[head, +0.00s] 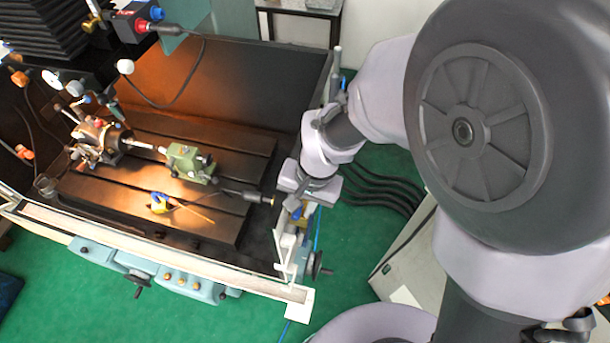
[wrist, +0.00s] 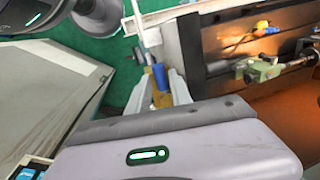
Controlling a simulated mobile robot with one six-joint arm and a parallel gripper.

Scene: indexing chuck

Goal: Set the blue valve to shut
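The blue valve shows in the wrist view as a blue handle (wrist: 160,77) on a brass-coloured body, in front of my gripper. In the head view its blue part (head: 297,213) shows just below my gripper (head: 299,203), at the right end of the machine. In the wrist view my gripper (wrist: 161,88) has its two pale fingers apart, one on each side of the valve. Gaps seem to show between the fingers and the handle. Whether either finger touches it is too small to tell.
The machine table (head: 215,225) carries a green tailstock (head: 190,163), a chuck (head: 100,138) and a yellow-and-blue item (head: 160,202). A handwheel (head: 317,265) sticks out below the valve. Dark hoses (head: 385,190) run at the right. A grey cabinet (wrist: 55,90) stands at left in the wrist view.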

